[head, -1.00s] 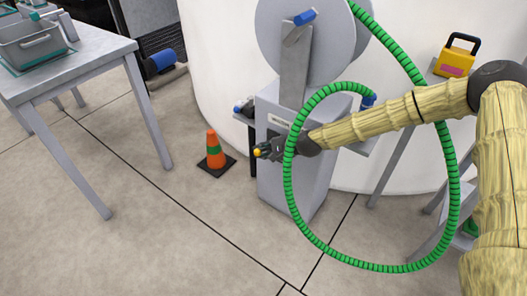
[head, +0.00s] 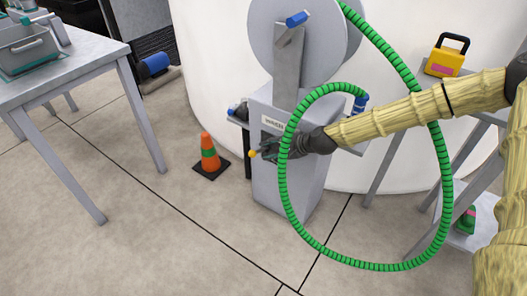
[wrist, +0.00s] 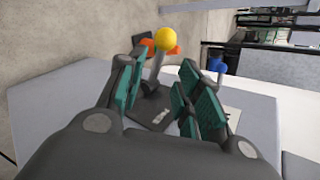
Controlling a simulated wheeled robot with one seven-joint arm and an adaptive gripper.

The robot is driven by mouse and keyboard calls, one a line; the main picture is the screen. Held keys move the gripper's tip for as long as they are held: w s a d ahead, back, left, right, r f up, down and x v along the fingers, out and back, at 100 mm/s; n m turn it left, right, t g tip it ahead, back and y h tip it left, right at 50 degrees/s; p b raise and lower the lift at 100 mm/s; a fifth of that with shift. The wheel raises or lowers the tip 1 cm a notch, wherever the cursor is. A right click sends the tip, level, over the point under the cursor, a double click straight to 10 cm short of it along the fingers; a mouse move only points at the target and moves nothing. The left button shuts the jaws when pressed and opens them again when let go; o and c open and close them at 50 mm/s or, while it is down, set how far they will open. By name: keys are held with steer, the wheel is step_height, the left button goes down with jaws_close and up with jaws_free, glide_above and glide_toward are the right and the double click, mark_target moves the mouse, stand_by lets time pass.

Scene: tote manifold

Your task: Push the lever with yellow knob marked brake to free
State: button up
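The lever's round yellow knob (head: 252,154) shows at the left of the grey cabinet (head: 290,180) in the head view. In the wrist view the yellow knob (wrist: 165,40) tops a grey lever shaft (wrist: 156,68) rising from a dark base plate (wrist: 150,112). My gripper (head: 265,150) is beside the knob, at the cabinet's front. In the wrist view my gripper (wrist: 162,72) has its green-padded fingers spread, one on each side of the shaft. The knob lies beyond the fingertips. I cannot tell whether a finger touches the lever. The brake and free markings are not readable.
An orange cone (head: 208,152) stands on the floor left of the cabinet. A grey table (head: 85,70) is at the left. A yellow box (head: 446,58) sits at the right.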

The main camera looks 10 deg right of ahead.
steer(key=shift+v, duration=2)
steer(key=shift+c, duration=0.4)
